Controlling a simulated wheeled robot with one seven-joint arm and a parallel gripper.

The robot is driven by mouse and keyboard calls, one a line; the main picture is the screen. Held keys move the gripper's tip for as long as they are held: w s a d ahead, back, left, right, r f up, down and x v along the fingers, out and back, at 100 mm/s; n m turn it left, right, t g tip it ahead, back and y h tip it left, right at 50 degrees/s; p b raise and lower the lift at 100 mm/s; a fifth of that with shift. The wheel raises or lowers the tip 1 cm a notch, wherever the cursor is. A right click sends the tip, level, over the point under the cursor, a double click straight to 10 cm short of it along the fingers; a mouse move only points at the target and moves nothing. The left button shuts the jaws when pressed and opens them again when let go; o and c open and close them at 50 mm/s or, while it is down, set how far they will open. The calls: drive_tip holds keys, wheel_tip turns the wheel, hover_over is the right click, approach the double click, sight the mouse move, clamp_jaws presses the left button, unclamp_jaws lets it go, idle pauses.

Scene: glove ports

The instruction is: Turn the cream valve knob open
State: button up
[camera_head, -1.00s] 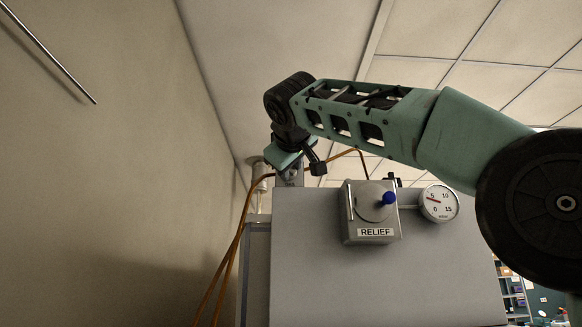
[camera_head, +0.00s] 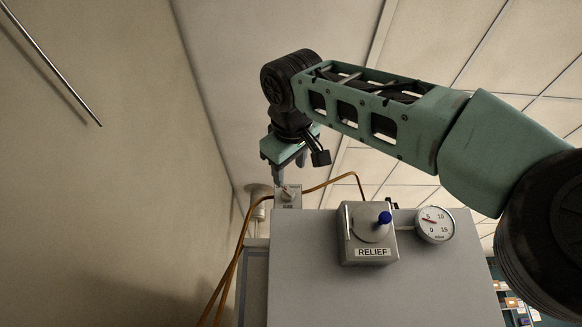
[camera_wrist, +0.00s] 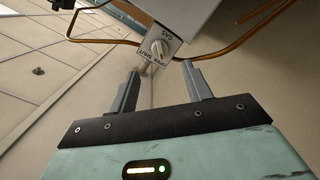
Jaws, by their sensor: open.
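The cream valve knob (camera_wrist: 158,47) sits on a small pale plate marked GAS (camera_wrist: 165,38) in the wrist view. Lettering that looks like SHUT and OPEN runs along the plate's edge nearer my gripper. In the head view the knob (camera_head: 287,193) shows small on its plate, left of the RELIEF box. My gripper (camera_wrist: 161,71) is open and empty. Its two grey fingers point toward the plate, one to each side of the knob in the picture, and appear short of it. In the head view my gripper (camera_head: 287,174) is just above the plate.
The grey RELIEF box (camera_head: 368,234) with a blue-knobbed dial stands right of the valve, beside a round gauge (camera_head: 435,225). Copper pipes (camera_head: 236,243) run by the plate. A wall with a metal rod (camera_head: 52,62) is at left.

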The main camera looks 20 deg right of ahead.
drive_tip(key=f+v, duration=0.1)
drive_tip(key=v, duration=0.7)
drive_tip(key=shift+s+a+r+b, duration=0.15)
drive_tip(key=shift+s+r+b, duration=0.2)
drive_tip(key=shift+r+b, duration=0.15)
